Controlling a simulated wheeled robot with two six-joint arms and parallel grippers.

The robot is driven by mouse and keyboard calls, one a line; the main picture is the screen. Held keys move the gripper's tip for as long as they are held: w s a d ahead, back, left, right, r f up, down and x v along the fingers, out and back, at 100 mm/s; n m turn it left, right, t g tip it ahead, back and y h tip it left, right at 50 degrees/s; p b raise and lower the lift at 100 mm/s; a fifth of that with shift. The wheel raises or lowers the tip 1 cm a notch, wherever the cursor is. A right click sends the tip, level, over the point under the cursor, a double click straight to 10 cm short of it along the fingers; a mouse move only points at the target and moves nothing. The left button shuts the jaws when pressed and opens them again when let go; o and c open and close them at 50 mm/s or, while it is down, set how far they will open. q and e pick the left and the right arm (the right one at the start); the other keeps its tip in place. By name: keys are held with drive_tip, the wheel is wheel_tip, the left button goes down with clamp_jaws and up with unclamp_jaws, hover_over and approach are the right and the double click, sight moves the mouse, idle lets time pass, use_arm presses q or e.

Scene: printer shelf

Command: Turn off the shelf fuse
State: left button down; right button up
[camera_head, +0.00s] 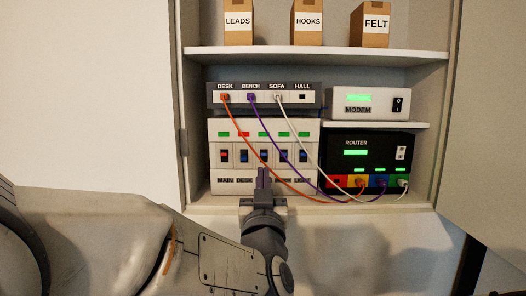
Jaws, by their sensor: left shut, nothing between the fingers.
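The white fuse box (213,183) stands on the lower left of the cabinet shelf. It has a row of dark switches, with small red and green lights above them. The labels MAIN (225,181) and DESK (244,181) show at the left of its lower edge. My left gripper (263,172) is shut and empty, pointing up in front of the middle of the fuse box. It hides the middle label and part of the labels beside it, so I cannot read which is the shelf fuse. I cannot tell whether its fingertips touch the box. My right gripper is out of view.
A grey socket panel (215,101) sits above the fuse box. Orange (238,135), purple (277,143) and white (312,143) cables hang from it to the router (335,146), crossing before the switches. The modem (340,103) is above the router. Three labelled boxes stand on the upper shelf (330,56).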

sight(263, 147)
use_arm(q)
drive_tip(key=shift+w, duration=0.1)
drive_tip(key=p+x, duration=0.4)
drive_tip(key=x, duration=0.4)
drive_tip(key=shift+w+r+p, duration=0.2)
drive_tip(key=shift+w+p, duration=0.1)
drive_tip(key=shift+w+r, duration=0.1)
drive_tip(key=shift+w, duration=0.45)
drive_tip(key=shift+f+b, duration=0.2)
drive_tip(key=shift+b, duration=0.2)
drive_tip(key=shift+s+b, duration=0.1)
drive_tip(key=shift+b, duration=0.2)
